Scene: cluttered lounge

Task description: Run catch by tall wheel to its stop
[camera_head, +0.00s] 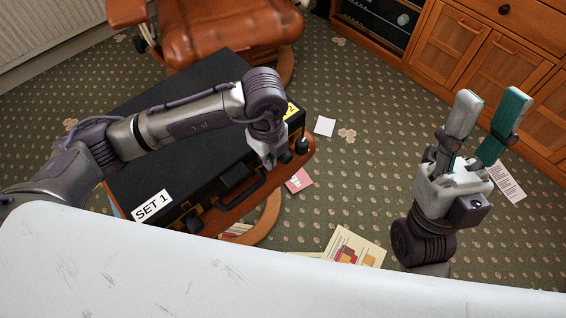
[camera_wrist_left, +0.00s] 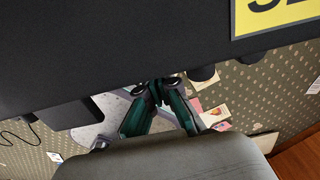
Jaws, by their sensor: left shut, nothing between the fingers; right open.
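A large black case (camera_head: 180,130) with a white "SET 1" label lies flat on a round wooden-edged orange support. A yellow label sits at its right end and also shows in the left wrist view (camera_wrist_left: 285,12). A dark handle (camera_head: 236,178) is on its front side. A dark round wheel (camera_head: 302,146) shows at the right corner. My left gripper (camera_head: 270,160) is shut and empty, pointing down at the front edge near that corner; its fingers (camera_wrist_left: 160,95) hide the catch there, and I cannot tell whether they touch it. My right gripper (camera_head: 482,120) is open and empty, raised at the right, away from the case.
An orange leather chair (camera_head: 210,30) stands behind the case. A wooden cabinet (camera_head: 490,60) is at the back right. Papers (camera_head: 350,247) and a pink card (camera_head: 298,181) lie on the patterned carpet. A white surface (camera_head: 200,270) fills the front.

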